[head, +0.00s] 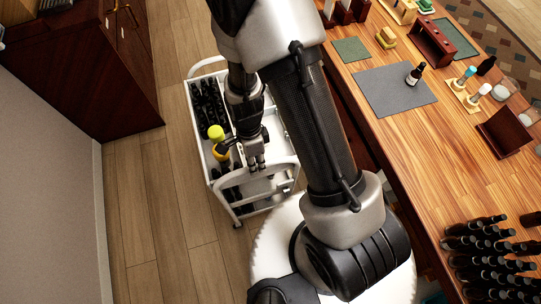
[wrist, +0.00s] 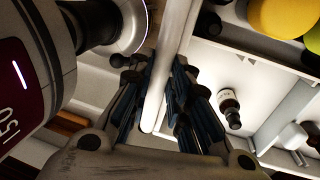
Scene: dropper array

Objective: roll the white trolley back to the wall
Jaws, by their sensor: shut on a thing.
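The white trolley (head: 203,148) stands on the wood floor between a dark cabinet and the workbench, partly covered by my arm in the head view. Its white handle (head: 286,163) arches over its near end. My gripper (head: 256,164) is at this end, shut on the handle. In the wrist view, the white handle bar (wrist: 171,70) runs between the blue-padded fingers of my gripper (wrist: 165,92). A pale wall (head: 45,180) is at the left.
A dark red cabinet (head: 85,65) stands at the upper left. The wooden workbench (head: 440,150) on the right carries a grey mat (head: 385,92), small bottles, racks and several dark bottles (head: 490,262). The floor (head: 150,215) left of the trolley is clear.

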